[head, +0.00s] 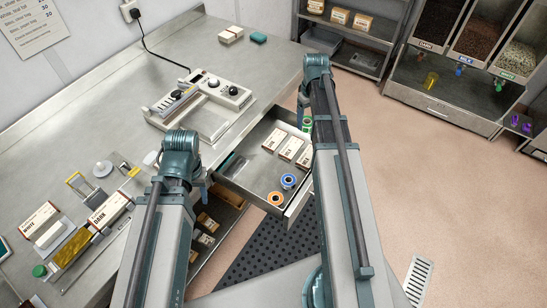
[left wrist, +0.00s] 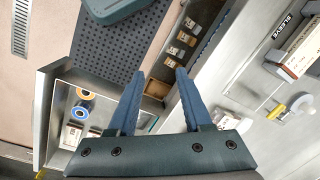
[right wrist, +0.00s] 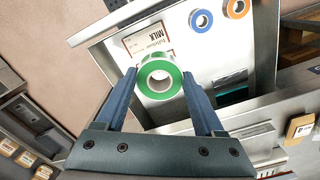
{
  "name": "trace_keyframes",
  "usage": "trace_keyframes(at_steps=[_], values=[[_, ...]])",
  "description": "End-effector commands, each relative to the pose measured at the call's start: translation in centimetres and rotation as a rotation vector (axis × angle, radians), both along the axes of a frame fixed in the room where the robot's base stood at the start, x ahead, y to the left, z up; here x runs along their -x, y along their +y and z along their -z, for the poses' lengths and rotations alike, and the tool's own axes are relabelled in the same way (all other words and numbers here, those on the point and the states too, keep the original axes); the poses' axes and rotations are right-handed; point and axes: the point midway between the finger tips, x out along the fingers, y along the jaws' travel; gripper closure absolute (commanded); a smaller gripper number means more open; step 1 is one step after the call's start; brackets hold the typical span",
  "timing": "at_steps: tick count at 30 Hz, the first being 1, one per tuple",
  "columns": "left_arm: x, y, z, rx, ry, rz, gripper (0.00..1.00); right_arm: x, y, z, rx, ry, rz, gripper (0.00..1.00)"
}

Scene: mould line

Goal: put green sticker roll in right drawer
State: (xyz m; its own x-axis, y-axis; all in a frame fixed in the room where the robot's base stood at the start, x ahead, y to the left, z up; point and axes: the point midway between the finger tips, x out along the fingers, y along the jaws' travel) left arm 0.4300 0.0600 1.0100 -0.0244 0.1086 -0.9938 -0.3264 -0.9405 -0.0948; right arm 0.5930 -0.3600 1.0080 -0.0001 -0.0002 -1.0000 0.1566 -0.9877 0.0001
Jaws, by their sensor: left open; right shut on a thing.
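The green sticker roll (right wrist: 160,80) is held between the fingers of my right gripper (right wrist: 158,90), above the open drawer. A bit of its green edge (head: 307,122) shows beside my right arm in the head view. The open drawer (head: 243,187) holds several white-and-brown cartons (head: 290,146), a blue roll (head: 288,181) and an orange roll (head: 276,198). My left gripper (left wrist: 155,85) is open and empty; the drawer shows to its left in the left wrist view.
A grey machine with knobs (head: 202,103) stands on the steel counter (head: 175,50) behind the drawer. A lower compartment (head: 213,222) with small boxes is open below left. Dispenser bins (head: 480,40) stand at the far right. Floor to the right is clear.

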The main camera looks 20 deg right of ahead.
Motion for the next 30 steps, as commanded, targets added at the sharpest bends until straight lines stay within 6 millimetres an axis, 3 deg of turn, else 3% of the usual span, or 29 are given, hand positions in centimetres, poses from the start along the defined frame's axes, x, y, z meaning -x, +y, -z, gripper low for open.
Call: trace_keyframes(at_steps=[1,5,9,15,19,24,30], values=[[0.0,0.0,0.7,0.000,0.000,0.000,0.46,0.0,0.0,0.7,0.000,0.000,0.000,0.84],[0.0,0.0,1.9,0.000,0.000,0.001,0.23,0.0,1.1,1.9,0.000,0.000,-0.041,0.84],[0.0,0.0,4.6,0.000,0.000,0.001,0.00,0.1,5.5,4.6,0.000,0.000,-0.204,0.84],[0.0,0.0,9.0,0.000,0.000,0.000,0.00,1.1,13.4,9.0,0.000,0.000,-0.528,0.84],[0.0,0.0,10.9,0.000,0.000,0.000,0.00,1.9,17.2,10.9,0.000,0.000,-0.696,0.84],[0.0,0.0,11.8,0.000,0.000,0.000,0.00,2.4,19.5,11.8,0.000,0.000,-0.807,0.84],[0.0,0.0,11.9,0.000,0.000,0.000,0.00,2.5,19.8,11.9,0.000,0.000,-0.823,0.84]])
